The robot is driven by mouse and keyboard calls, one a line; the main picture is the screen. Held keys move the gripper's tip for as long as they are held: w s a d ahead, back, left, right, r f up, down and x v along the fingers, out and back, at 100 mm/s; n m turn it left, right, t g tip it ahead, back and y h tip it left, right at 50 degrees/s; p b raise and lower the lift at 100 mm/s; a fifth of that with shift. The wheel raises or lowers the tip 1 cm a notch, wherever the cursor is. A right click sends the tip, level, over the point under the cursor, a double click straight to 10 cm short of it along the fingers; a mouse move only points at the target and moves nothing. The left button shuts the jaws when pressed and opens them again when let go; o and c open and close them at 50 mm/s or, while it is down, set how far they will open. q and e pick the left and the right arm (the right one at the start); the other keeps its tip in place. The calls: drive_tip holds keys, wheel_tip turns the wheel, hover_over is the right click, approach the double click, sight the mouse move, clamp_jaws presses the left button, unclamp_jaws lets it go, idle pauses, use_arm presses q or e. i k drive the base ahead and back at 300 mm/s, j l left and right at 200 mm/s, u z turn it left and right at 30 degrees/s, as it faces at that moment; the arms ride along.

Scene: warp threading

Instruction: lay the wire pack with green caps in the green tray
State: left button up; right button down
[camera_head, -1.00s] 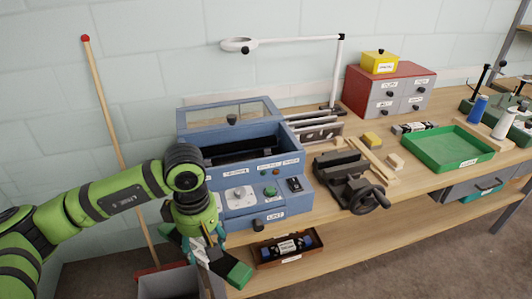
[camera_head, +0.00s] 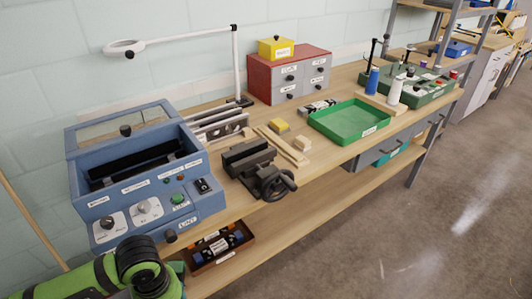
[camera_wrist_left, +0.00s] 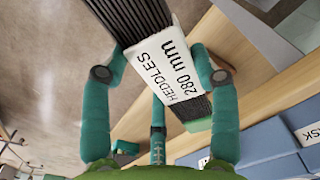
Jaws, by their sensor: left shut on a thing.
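My left gripper (camera_wrist_left: 160,72) is shut on a wire pack (camera_wrist_left: 172,55), a bundle of dark wires with a white label reading "HEDDLES 280 mm". Its teal fingers lie on both sides of the pack. In the head view, only my left arm shows at the bottom left; the gripper is out of frame. The green tray (camera_head: 318,121) lies empty on the bench, right of centre and well away from my arm. My right gripper is in neither view.
A blue machine (camera_head: 195,215) stands on the bench near my arm. A vise (camera_head: 247,160) and wooden strips (camera_head: 283,147) lie between it and the tray. A brown box (camera_head: 222,260) holding a blue-capped pack sits on the lower shelf.

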sight(345, 125)
drive_tip(key=i+l, duration=0.1)
drive_tip(key=l, duration=0.35)
drive_tip(key=i+l+u, duration=0.1)
drive_tip(key=l, duration=0.4)
drive_tip(key=i+l, duration=0.15)
drive_tip(key=l, duration=0.35)
drive_tip(key=i+l+u, duration=0.15)
drive_tip(key=l, duration=0.3)
drive_tip(key=k, duration=0.05)
